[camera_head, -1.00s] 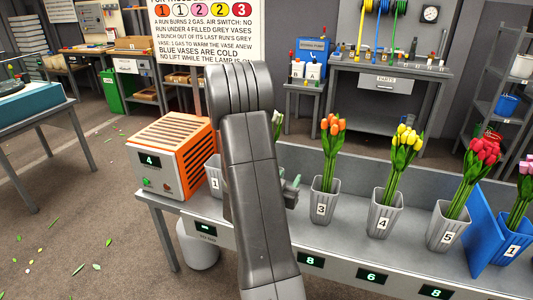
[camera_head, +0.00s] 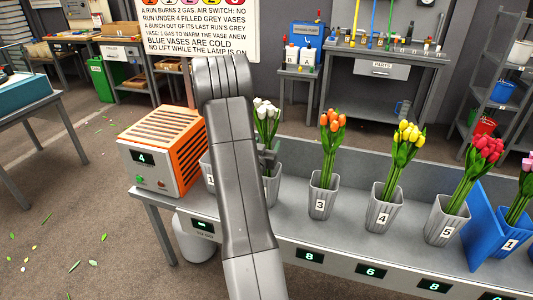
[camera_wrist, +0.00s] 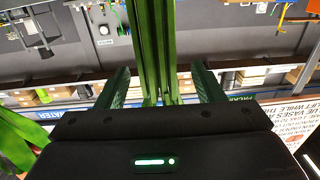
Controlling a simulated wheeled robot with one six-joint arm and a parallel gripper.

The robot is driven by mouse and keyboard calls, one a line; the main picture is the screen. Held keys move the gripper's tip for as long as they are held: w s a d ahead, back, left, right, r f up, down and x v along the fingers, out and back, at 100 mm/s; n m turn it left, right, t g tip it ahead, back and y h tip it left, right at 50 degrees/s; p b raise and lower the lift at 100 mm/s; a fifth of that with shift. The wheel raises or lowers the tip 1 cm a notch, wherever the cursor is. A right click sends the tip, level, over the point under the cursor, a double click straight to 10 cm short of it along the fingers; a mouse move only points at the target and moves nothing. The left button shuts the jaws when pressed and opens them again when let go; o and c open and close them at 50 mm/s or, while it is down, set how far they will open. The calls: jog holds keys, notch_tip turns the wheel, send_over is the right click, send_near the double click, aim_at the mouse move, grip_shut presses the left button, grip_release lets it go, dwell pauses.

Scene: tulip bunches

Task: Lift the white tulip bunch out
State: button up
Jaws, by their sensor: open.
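The white tulip bunch (camera_head: 266,109) stands in a grey vase (camera_head: 273,187), partly hidden behind my arm; the vase's number is hidden. My gripper (camera_head: 268,157) is at the stems, below the white heads and just above the vase rim. In the wrist view, green stems (camera_wrist: 152,50) run up between the two fingers of my gripper (camera_wrist: 163,84). The fingers are apart, with gaps visible beside the stems. The flower heads are out of the wrist view.
Grey vases with orange (camera_head: 332,134), yellow (camera_head: 408,140) and red tulips (camera_head: 485,158) stand to the right. A blue divider (camera_head: 482,222) and blue vase (camera_head: 512,240) follow. An orange-sided box (camera_head: 160,150) showing 4 stands left, beside a mostly hidden vase.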

jog(key=shift+x, duration=1.2)
jog(key=c, duration=1.3)
jog(key=shift+r, duration=0.2)
notch_tip(320, 180, up, 10)
jog(key=shift+f, duration=0.1)
